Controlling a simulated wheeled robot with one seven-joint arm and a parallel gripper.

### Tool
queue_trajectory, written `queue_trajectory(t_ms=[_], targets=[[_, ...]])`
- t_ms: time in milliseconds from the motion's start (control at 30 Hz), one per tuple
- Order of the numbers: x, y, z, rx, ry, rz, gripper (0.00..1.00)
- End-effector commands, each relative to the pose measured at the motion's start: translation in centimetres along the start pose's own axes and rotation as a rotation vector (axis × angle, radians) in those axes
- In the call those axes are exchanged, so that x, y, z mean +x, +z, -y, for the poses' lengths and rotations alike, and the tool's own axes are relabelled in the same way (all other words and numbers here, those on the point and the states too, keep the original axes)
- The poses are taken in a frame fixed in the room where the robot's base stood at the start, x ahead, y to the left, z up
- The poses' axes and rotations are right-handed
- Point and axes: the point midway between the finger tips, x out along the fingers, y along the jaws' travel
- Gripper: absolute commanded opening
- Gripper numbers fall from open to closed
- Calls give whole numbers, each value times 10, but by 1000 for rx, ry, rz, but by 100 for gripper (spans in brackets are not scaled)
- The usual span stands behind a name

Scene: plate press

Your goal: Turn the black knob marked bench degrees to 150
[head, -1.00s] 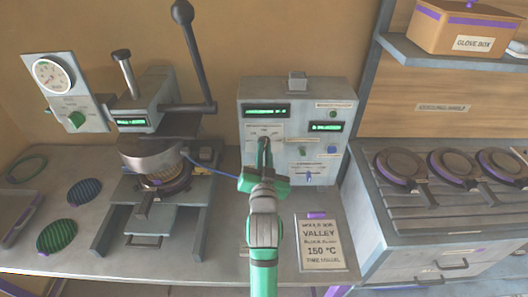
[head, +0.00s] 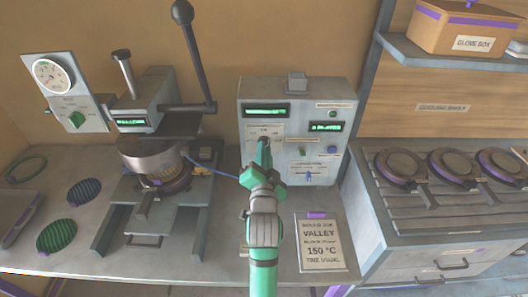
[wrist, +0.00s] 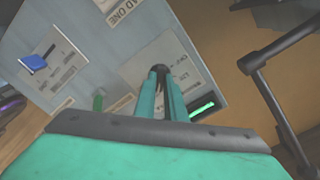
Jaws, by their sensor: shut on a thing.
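The grey control box (head: 338,98) stands on the bench, with a white dial panel on its left front. The black knob (wrist: 160,69) shows at my fingertips in the wrist view, mostly covered by them. My gripper (head: 264,146) reaches the dial from the front and its green fingers are shut on this knob. In the wrist view my gripper (wrist: 160,82) shows both fingers close together on the knob. The knob's pointer is hidden and the dial numbers are too small to read. A job card (head: 320,243) on the bench reads VALLEY and 150 °C.
A press (head: 155,150) with a tall lever stands left. A plate rack (head: 440,195) stands right.

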Motion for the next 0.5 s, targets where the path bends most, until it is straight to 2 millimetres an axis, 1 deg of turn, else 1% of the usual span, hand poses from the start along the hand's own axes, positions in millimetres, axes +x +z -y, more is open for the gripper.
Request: queue_trajectory(t_ms=[233,267,300,333,500], targets=[[0,1,-2,-1,3,3,0],[0,1,-2,-1,3,3,12],[0,1,-1,-1,3,2,22],[0,1,-1,-1,3,2,29],[0,1,-1,-1,2,1,29]])
